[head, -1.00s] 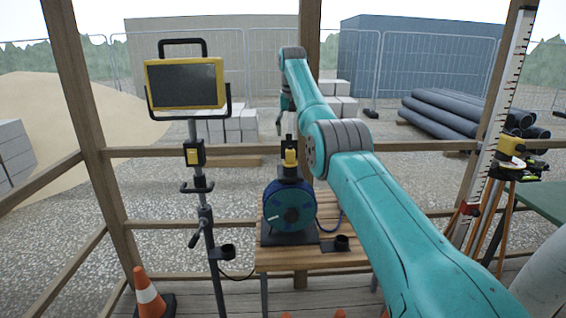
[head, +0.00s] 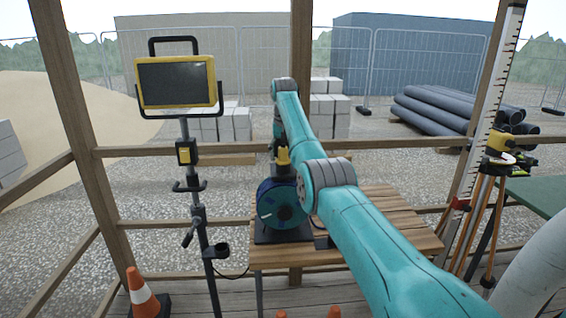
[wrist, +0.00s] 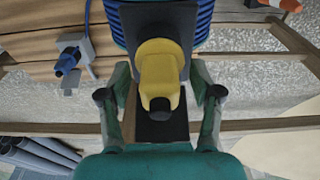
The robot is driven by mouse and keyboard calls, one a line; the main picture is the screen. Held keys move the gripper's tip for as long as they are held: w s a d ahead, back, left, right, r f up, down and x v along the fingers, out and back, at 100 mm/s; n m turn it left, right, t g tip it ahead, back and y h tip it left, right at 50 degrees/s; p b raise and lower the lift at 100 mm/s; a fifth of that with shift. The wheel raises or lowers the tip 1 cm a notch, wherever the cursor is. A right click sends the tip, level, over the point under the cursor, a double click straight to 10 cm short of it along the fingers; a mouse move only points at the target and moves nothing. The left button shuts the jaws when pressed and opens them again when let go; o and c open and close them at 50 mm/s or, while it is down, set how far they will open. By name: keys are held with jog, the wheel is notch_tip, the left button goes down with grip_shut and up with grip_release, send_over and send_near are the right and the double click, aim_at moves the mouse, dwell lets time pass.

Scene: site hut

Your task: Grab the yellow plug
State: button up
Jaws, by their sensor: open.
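The yellow plug (head: 282,156) sits upright at the top of the blue cable reel (head: 282,207) on the slatted wooden bench (head: 400,212). In the wrist view the yellow plug (wrist: 160,68) has a dark end and stands against a dark plate. My gripper (wrist: 160,90) is open, with one finger on each side of the plug and gaps visible between. In the head view my arm hides part of the gripper and the plug's upper end.
A work light (head: 176,82) on a dark stand is left of the bench. A blue connector (wrist: 68,62) on a grey holder shows in the wrist view. Wooden rails (head: 240,149) run behind the reel. Orange cones (head: 140,290) stand low in front.

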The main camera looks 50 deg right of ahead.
jog(key=shift+r, duration=0.1)
grip_shut()
